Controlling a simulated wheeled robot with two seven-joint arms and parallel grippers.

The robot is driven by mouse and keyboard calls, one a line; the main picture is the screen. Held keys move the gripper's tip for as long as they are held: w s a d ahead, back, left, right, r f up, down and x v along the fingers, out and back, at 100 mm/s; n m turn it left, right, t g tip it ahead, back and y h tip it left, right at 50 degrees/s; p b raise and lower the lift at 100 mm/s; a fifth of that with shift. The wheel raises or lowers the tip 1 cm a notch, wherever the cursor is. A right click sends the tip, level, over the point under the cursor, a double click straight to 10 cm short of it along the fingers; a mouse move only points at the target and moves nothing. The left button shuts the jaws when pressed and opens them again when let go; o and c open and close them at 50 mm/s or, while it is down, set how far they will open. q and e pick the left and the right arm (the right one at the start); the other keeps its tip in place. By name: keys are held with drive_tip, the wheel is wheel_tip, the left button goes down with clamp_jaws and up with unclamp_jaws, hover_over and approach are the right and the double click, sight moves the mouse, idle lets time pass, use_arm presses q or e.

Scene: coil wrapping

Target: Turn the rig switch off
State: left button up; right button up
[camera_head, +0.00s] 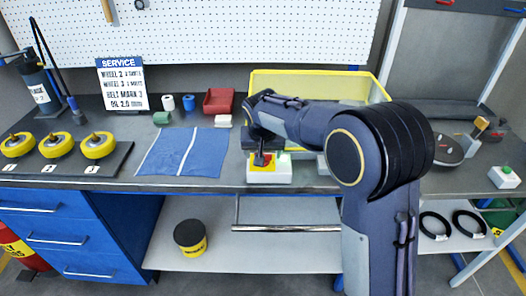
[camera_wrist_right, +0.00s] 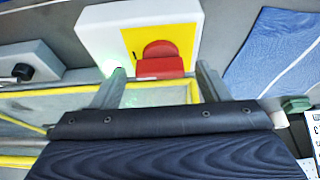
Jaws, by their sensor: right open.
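The rig switch is a white box (camera_head: 282,179) with a yellow plate at the front edge of the bench, partly covered by my right arm. In the right wrist view its white body (camera_wrist_right: 103,32), yellow plate (camera_wrist_right: 187,35) and red rocker (camera_wrist_right: 160,58) show large, with a green glow at one corner. My right gripper (camera_wrist_right: 160,86) is open and empty, its two fingers apart on either side of the rocker's line. In the head view the right gripper (camera_head: 262,160) is just over the box; contact cannot be told. My left gripper is not in view.
A yellow-rimmed bin (camera_head: 320,78) stands behind the arm. A blue cloth (camera_head: 208,152) lies left of the switch, with yellow wheels (camera_head: 97,146) further left. Another white box with a green button (camera_head: 503,177) is at far right. A grey box with a black knob (camera_wrist_right: 25,65) is nearby.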

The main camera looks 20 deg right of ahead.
drive_tip(key=c, duration=1)
drive_tip(key=shift+n, duration=0.4)
drive_tip(key=n, duration=0.1)
drive_tip(key=n+y, duration=0.1)
drive_tip(key=n, duration=0.1)
drive_tip(key=shift+d+n+y, duration=0.25)
drive_tip(key=shift+n+y, duration=0.15)
drive_tip(key=n+y+p, duration=0.1)
drive_tip(key=n, duration=0.3)
drive_tip(key=shift+w+n+y, duration=0.1)
drive_tip(key=shift+n+y, duration=0.2)
drive_tip(key=shift+y, duration=0.1)
drive_tip(key=n+g+y+p, duration=0.1)
drive_tip(key=n, duration=0.3)
drive_tip(key=shift+w+d, duration=0.1)
drive_tip(key=n+g+p, duration=0.1)
drive_tip(key=n, duration=0.1)
drive_tip(key=n+y+p, duration=0.1)
drive_tip(key=n, duration=0.1)
drive_tip(key=shift+w+n+g, duration=0.1)
drive_tip(key=shift+n+g, duration=0.2)
drive_tip(key=shift+g, duration=0.1)
